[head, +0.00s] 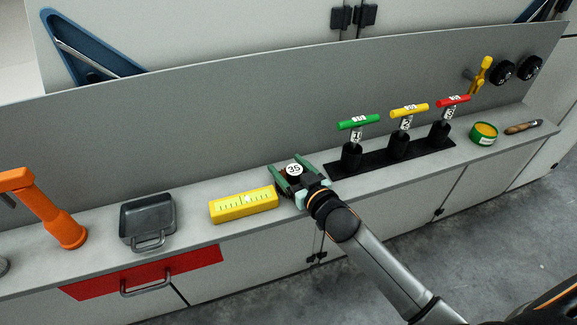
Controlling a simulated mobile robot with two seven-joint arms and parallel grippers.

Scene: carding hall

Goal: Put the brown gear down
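The brown gear (284,169) is at the middle of the grey bench, mostly covered by a white round label marked 35 and by my gripper. My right gripper (292,172) reaches in from the lower right, with a green finger on each side of the gear. It looks shut on the gear. The gear is low over the bench top, near the back panel; I cannot tell whether it touches the bench. My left gripper is not in view.
A yellow level (243,204) lies just left of the gripper, with a grey pan (148,221) and an orange post (52,213) further left. Right stand three levers on a black plate (425,148), a green-yellow tin (484,133) and a brush (523,127). A red drawer (100,287) is below.

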